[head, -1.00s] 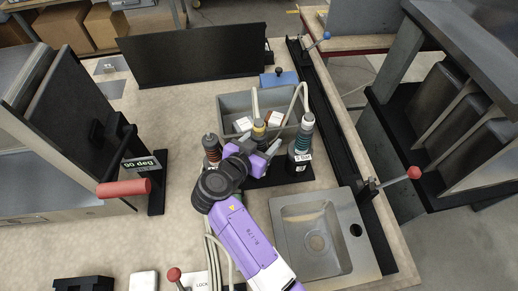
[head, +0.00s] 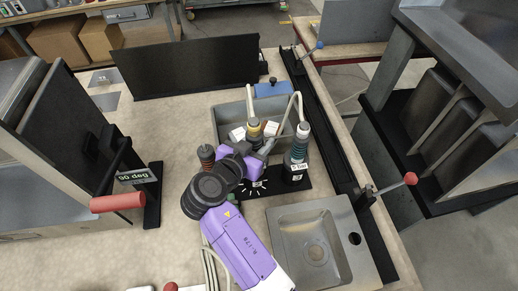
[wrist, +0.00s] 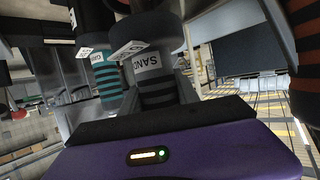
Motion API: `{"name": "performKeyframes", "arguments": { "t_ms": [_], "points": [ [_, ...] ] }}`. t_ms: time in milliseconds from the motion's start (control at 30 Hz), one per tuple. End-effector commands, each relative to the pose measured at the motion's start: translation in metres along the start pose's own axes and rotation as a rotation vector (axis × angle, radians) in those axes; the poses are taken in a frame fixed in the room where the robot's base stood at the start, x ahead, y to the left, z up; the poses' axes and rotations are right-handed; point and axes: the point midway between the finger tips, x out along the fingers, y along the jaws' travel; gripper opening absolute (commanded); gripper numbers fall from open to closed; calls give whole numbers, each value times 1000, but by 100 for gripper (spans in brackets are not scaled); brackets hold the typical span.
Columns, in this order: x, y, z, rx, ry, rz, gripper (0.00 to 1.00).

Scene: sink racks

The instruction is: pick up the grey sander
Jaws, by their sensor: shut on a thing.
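The grey sander (head: 254,128) has a yellow band near its top and a pale hose, and stands upright at the middle of the tool row in the head view. In the wrist view the sander (wrist: 158,90) shows a grey ribbed body and a white "SAND" label, between the fingers. My gripper (head: 257,148) comes from the front and is shut on the sander. The gripper's purple housing partly hides the sander's lower part in the head view.
A teal-ribbed tool (head: 298,145) stands close on the right and a red-brown one (head: 206,154) close on the left. Behind is a grey bin (head: 226,117) with small boxes. A sink (head: 283,245) lies front right. A red-handled fixture (head: 118,203) stands left.

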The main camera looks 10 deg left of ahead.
Motion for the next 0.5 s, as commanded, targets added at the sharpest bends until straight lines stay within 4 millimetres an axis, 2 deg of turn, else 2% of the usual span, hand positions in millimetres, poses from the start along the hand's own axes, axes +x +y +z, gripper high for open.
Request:
{"name": "performKeyframes", "arguments": {
  "t_ms": [33,500],
  "points": [
    [-5,-2,-15,10,7,-4,0],
    [-57,-1,-139,10,7,-5,0]
  ]
}}
